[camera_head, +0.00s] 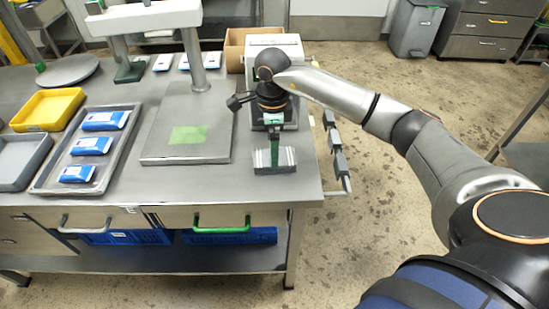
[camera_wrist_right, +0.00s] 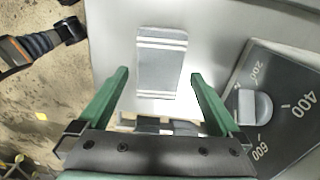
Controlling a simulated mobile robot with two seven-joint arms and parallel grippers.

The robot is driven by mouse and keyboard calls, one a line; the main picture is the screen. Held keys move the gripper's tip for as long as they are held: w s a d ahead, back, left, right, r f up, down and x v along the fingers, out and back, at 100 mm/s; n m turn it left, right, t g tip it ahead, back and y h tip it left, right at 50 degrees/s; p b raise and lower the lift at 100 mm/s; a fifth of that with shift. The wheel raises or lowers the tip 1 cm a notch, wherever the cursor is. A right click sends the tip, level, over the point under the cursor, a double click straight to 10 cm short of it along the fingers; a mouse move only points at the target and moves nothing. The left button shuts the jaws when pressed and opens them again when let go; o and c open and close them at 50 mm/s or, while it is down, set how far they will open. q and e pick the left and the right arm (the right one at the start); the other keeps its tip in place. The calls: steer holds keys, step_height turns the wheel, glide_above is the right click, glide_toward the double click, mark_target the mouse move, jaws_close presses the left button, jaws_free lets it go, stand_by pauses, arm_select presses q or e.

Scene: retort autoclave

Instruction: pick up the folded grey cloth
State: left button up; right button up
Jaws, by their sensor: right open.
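The folded grey cloth (camera_head: 262,168) lies flat on the steel table near its front right corner. It has white stripes. In the right wrist view the cloth (camera_wrist_right: 161,70) shows whole, with stripes across its top and near its bottom end. My right gripper (camera_head: 274,155) is over the cloth, pointing down. In the right wrist view its green fingers (camera_wrist_right: 160,74) are spread wide, one to each side of the cloth, with nothing between them. I cannot tell the exact height above the cloth. My left gripper is not in view.
A grey device (camera_head: 291,48) stands behind my right gripper; its dial panel (camera_wrist_right: 292,105) shows in the wrist view. To the left are a flat plate with a green square (camera_head: 188,135), a grey tray (camera_head: 102,178) of blue-white packs and a yellow tray (camera_head: 47,110). A rail hangs off the right edge (camera_head: 338,160).

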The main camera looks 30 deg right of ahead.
step_height(320, 180, down, 3)
steer(key=shift+a+f, duration=0.1)
steer(key=shift+c, duration=0.2)
steer(key=c, duration=1.1)
steer(key=shift+c, duration=0.2)
steer(key=shift+r, duration=0.7)
steer(key=s+a+r+b, duration=0.1)
steer(key=s+a+r, duration=0.8)
steer(key=s+r, duration=0.1)
steer(key=shift+a+r, duration=0.3)
steer(key=shift+r, duration=0.55)
